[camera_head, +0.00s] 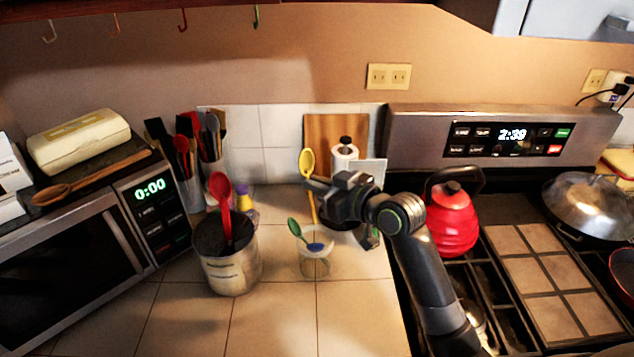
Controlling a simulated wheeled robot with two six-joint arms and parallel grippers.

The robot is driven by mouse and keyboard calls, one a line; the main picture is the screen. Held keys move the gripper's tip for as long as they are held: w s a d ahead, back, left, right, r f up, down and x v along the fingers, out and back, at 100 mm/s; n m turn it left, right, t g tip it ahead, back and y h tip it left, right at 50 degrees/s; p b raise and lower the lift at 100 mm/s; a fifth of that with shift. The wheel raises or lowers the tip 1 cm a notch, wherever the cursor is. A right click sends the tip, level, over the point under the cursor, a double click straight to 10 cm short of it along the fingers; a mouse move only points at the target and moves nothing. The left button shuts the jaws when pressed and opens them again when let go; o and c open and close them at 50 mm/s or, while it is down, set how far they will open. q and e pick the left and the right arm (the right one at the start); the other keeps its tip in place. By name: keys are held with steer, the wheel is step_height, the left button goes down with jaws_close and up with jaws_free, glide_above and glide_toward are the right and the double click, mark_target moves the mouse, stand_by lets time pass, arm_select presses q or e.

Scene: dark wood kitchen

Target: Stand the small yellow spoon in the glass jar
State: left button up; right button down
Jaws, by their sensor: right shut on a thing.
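The small yellow spoon (308,163) is upright in the camera_head view, bowl up, with its handle pointing down. My right gripper (311,185) is shut on its handle just below the bowl. The glass jar (316,266) stands on the tiled counter, nearer to me and lower in the picture than the spoon. A green spoon (295,228) leans left in the jar, and a blue piece shows at its rim. The yellow handle's lower end shows above and behind the jar's rim; I cannot tell how far apart they are. My left gripper is not in view.
A metal canister (231,268) with a red spoon (221,190) stands left of the jar. A microwave (75,268) is far left. A red kettle (452,222) sits on the stove at right. A cutting board (322,130) leans at the back. The front counter is clear.

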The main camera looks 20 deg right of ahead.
step_height(320, 180, down, 11)
steer(key=b, duration=0.8)
steer(key=shift+s+d, duration=0.15)
steer(key=shift+s, duration=0.05)
steer(key=c, duration=1.5)
jaws_free()
steer(key=b, duration=0.1)
glide_toward(316, 222)
steer(key=v, duration=0.7)
steer(key=shift+v, duration=0.85)
